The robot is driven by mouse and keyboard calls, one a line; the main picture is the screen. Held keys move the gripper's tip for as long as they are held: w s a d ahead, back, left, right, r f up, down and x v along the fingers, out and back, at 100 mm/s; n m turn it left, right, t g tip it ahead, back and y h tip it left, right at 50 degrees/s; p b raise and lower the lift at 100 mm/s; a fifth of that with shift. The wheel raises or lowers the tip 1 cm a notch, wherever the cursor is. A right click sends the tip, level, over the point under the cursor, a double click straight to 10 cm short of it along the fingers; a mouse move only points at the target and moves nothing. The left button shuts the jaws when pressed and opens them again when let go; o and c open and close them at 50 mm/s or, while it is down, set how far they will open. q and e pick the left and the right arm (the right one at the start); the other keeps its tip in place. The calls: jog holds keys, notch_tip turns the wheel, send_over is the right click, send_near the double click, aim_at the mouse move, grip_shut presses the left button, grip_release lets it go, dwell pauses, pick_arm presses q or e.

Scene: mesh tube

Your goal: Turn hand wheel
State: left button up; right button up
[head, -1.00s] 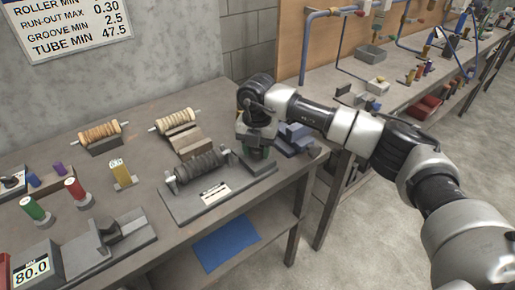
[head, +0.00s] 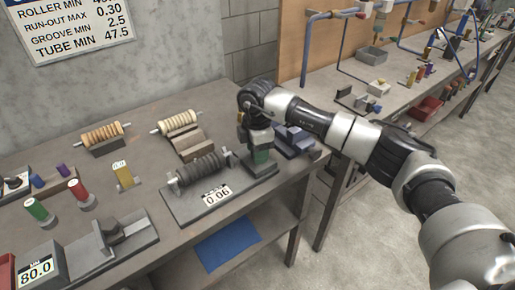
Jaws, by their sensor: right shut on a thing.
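A dark ribbed roller (head: 201,173) lies across a grey fixture (head: 178,212) on the bench. My right gripper (head: 257,148) points down at the right end of this fixture, shut on the hand wheel there. The wheel is almost wholly hidden behind the gripper, so its angle cannot be told. A green part shows just below the gripper. A small white display (head: 216,195) on the front of the fixture reads 0.06. My left gripper is not in view.
Two wooden ribbed rollers (head: 104,134) rest on stands behind. Red and green cylinders (head: 78,192), a yellow block (head: 123,174) and a gauge reading 80.0 (head: 38,268) stand on the left. Blue-grey blocks (head: 295,140) lie close right of the gripper. A second bench runs along the right.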

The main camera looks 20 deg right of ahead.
jog(key=m, duration=0.2)
jog(key=m+p, duration=0.1)
jog(key=m, duration=0.2)
jog(key=shift+w+r, duration=0.15)
jog(key=shift+r, duration=0.05)
jog(key=shift+m, duration=0.3)
jog(key=o, duration=0.9)
jog(key=shift+f, duration=0.1)
jog(key=shift+o, duration=0.2)
notch_tip(320, 180, up, 11)
jog(key=b, duration=0.1)
jog(key=shift+f, duration=0.1)
